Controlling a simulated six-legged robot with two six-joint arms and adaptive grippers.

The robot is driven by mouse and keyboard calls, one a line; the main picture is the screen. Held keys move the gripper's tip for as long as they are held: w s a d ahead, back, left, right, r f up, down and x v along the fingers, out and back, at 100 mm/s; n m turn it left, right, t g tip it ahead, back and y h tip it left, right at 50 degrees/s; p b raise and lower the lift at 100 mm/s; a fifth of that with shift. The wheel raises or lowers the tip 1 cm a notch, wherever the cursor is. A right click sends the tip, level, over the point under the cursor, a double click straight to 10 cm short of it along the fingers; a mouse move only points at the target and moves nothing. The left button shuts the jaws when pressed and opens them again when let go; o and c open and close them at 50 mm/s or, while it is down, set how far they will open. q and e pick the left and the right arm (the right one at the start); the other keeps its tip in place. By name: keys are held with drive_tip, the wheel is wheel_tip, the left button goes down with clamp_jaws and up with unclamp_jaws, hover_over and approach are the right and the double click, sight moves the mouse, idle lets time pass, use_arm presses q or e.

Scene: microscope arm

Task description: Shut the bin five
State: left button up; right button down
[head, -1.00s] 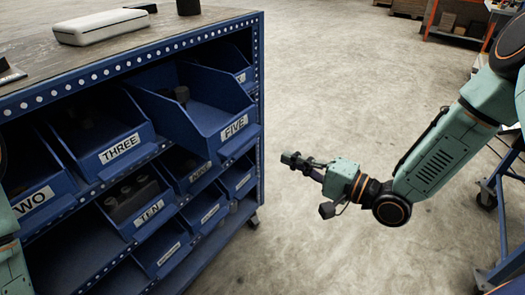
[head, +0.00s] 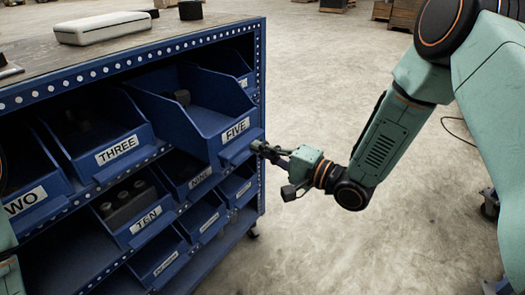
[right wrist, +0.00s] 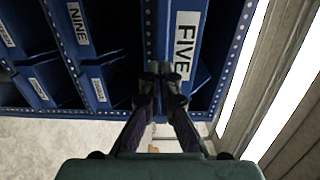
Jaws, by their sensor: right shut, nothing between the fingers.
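Bin FIVE (head: 212,122) is a blue open-topped bin pulled out from the upper row of the blue rack, so it juts past its neighbours. A dark object (head: 181,97) lies inside it. My right gripper (head: 258,147) is shut and empty, with its fingertips at the lower right of the bin's labelled front. In the right wrist view the FIVE label (right wrist: 185,45) is just ahead of the closed fingers (right wrist: 160,72); whether they touch the bin I cannot tell. My left gripper is not in view.
The floor (head: 330,80) right of the rack is clear.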

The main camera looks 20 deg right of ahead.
drive_tip(key=shift+a, duration=0.15)
drive_tip(key=b, duration=0.1)
approach(208, 129)
drive_tip(key=x, duration=0.9)
drive_tip(key=shift+w+a, duration=0.1)
drive_tip(key=shift+w, duration=0.1)
drive_tip(key=shift+w+a+r, duration=0.1)
drive_tip(key=shift+w+a, duration=0.1)
drive_tip(key=shift+w, duration=0.1)
drive_tip(key=shift+r, duration=0.1)
drive_tip(key=shift+s, duration=0.1)
